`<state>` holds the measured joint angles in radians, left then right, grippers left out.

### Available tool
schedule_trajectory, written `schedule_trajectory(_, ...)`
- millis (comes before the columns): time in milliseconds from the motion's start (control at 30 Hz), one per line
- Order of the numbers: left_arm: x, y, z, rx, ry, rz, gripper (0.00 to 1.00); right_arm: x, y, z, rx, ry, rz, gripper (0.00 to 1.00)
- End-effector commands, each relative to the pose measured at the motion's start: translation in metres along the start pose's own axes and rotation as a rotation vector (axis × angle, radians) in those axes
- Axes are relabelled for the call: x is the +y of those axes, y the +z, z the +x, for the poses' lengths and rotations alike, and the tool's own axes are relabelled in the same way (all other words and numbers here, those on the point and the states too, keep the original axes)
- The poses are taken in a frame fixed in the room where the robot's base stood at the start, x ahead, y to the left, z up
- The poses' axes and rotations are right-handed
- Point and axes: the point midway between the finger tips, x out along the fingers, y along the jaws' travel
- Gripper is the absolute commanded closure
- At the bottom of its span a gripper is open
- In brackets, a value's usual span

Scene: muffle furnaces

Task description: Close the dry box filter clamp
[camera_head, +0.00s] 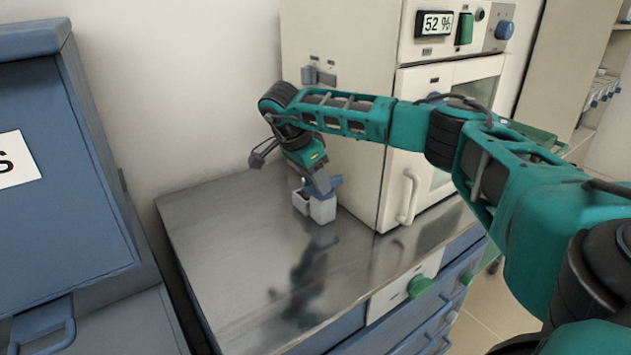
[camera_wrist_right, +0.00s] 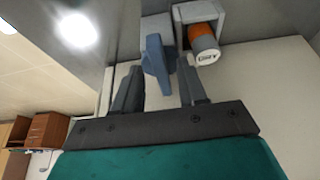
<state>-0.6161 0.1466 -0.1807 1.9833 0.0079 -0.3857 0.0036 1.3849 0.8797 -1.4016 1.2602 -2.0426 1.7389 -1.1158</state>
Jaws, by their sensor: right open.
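The dry box (camera_head: 345,130) is the pale cabinet with a "52 %" display at the back of the steel counter. A white holder (camera_head: 322,208) sits low beside its left side, with a blue lever (camera_head: 336,182) at its top that I take for the filter clamp. My right gripper (camera_head: 322,187) is at this lever, partly hiding it. In the right wrist view the blue lever (camera_wrist_right: 156,58) lies between the open fingers (camera_wrist_right: 160,85); contact is unclear. The white holder (camera_wrist_right: 198,12) beside it holds an orange cylinder (camera_wrist_right: 203,38) with a white end. My left gripper is out of view.
The steel counter (camera_head: 230,250) is clear in front of the holder. A blue cabinet (camera_head: 60,200) stands at the left. A grey fitting (camera_head: 318,75) sits on the dry box's side. The dry box door handle (camera_head: 409,197) projects forward below my right arm.

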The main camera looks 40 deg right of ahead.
Motion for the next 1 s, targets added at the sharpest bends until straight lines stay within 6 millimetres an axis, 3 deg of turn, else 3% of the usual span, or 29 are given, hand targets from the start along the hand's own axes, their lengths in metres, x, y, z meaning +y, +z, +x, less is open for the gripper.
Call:
schedule_trajectory(367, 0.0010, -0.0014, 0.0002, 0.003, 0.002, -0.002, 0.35, 0.0000, 0.0002, 0.0062, -0.001, -0.001, 0.000, 0.58)
schedule_trajectory(800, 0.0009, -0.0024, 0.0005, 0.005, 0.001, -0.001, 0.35, 0.0001, 0.0005, 0.0059, -0.001, 0.000, -0.001, 1.00)
schedule_trajectory(1000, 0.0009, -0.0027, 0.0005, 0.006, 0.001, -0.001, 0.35, 0.0003, 0.0005, 0.0059, -0.001, 0.001, -0.001, 1.00)
